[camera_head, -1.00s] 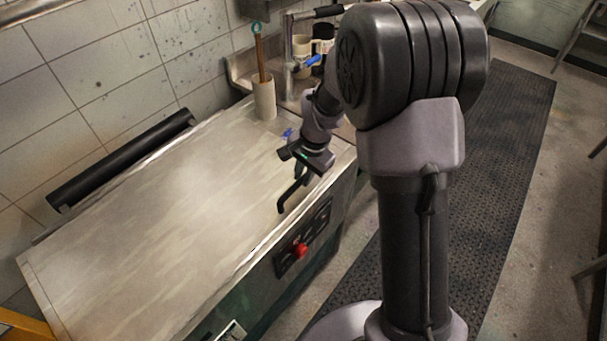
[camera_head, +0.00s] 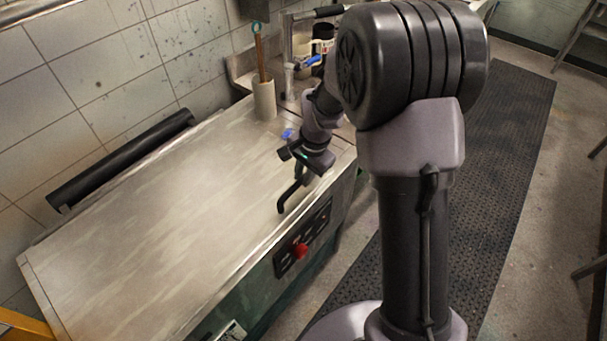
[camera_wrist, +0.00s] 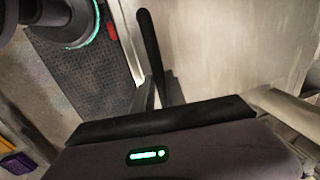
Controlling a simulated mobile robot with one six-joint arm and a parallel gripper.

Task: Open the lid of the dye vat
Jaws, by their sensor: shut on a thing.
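The dye vat is a long chest with a dark green front (camera_head: 258,302) and a broad, pale metal lid (camera_head: 165,205) lying flat on top. A black bar handle (camera_head: 283,203) sits at the lid's right front edge. My gripper (camera_head: 301,178) is at this handle and shut on it, hiding part of it. In the wrist view the handle (camera_wrist: 152,45) runs up from between the fingers of my gripper (camera_wrist: 158,95), with the pale lid to its right.
A red knob (camera_head: 300,250) on a black panel is on the vat's front. A pale cylinder (camera_head: 264,100) holding a wooden stick stands at the back right corner, near a tap and jars. A black roll (camera_head: 120,160) runs along the wall side. A dark mat (camera_head: 515,130) covers the floor at right.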

